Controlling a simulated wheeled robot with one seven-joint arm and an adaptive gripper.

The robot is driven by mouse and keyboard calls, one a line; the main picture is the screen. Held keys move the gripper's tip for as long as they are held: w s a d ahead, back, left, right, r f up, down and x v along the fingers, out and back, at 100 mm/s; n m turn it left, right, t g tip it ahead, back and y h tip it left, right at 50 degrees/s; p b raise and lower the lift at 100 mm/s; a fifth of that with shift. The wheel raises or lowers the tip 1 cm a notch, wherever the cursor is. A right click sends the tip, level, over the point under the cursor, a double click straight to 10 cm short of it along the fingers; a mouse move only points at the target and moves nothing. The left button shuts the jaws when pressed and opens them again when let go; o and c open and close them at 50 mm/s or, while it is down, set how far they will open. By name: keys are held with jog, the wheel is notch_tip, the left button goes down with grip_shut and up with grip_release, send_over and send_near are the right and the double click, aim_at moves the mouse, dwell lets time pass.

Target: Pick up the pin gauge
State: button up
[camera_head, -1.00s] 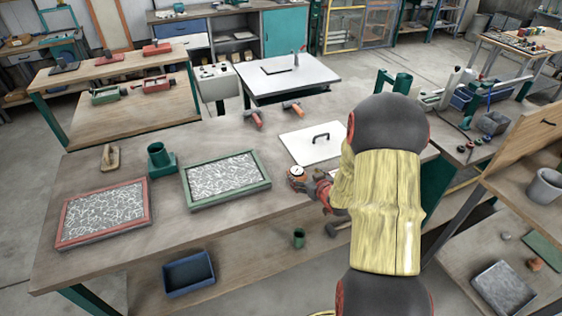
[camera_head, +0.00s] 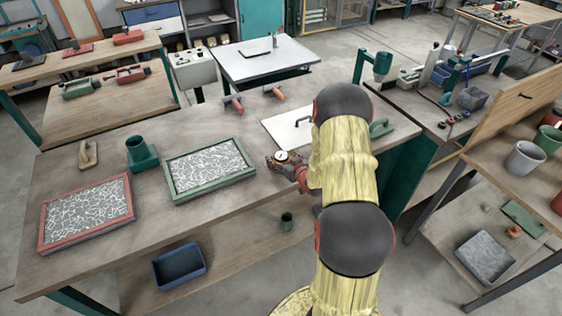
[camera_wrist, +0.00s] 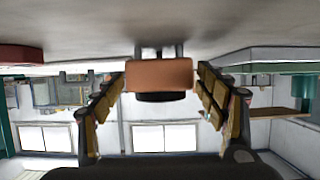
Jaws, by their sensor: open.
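In the wrist view, which is upside down, I take the copper-coloured block with a dark part and short posts (camera_wrist: 159,74) to be the gauge. The posts run to the table surface. My gripper (camera_wrist: 160,100) is open, with one finger on each side of the block and a gap at both sides. In the head view my gripper (camera_head: 284,162) is at the gauge, partly hidden by my arm.
The green-framed tray (camera_head: 171,186) and the red-framed tray (camera_head: 43,238) lie to the left, holding fibre-patterned sheets. A white board with a handle (camera_head: 285,127) lies behind the gauge. A green cup (camera_head: 287,222) and blue bin (camera_head: 180,268) sit on the lower shelf.

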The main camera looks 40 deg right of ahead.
jog(key=shift+w, duration=0.1)
jog(key=shift+c, duration=1.2)
jog(key=c, duration=1.1)
jog(key=shift+r, duration=0.1)
jog(key=shift+c, duration=0.5)
